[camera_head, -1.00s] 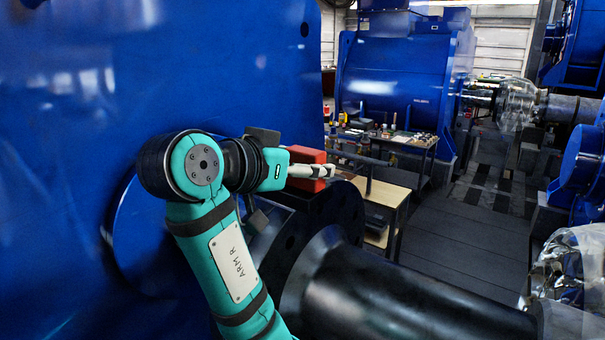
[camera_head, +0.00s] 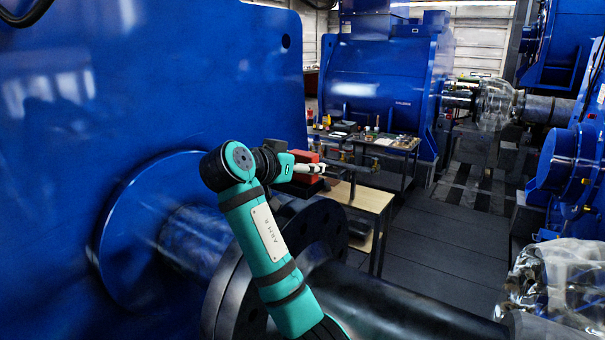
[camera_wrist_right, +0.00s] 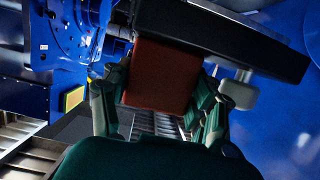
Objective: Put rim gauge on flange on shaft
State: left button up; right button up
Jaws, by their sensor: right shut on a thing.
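The rim gauge shows as a red block (camera_head: 305,158) at my right gripper in the head view. In the right wrist view the red block (camera_wrist_right: 160,72) sits between the fingers, with a wide dark bar (camera_wrist_right: 225,38) above it. My right gripper (camera_head: 312,168) is shut on it and holds it up, beyond the flange. The dark round flange (camera_head: 228,290) with bolt holes is on the shaft (camera_head: 400,305), partly hidden behind my right arm. I cannot tell whether the gauge touches the flange. My left gripper is out of view.
A large blue motor housing (camera_head: 150,70) fills the left. A wooden-topped table (camera_head: 362,197) stands past the flange, and a bench with tools (camera_head: 395,142) is farther back. Clear plastic wrap (camera_head: 555,280) is at the lower right. The dark floor (camera_head: 450,225) is open.

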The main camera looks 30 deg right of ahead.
aim_at(299, 180)
notch_tip(299, 180, down, 2)
jog(key=shift+w+f+p, duration=0.1)
jog(key=shift+p, duration=0.65)
jog(key=shift+f, duration=0.55)
jog(key=shift+f, duration=0.2)
jog(key=o, duration=1.7)
jog(key=shift+b+v, duration=2.25)
jog(key=shift+v, duration=3.85)
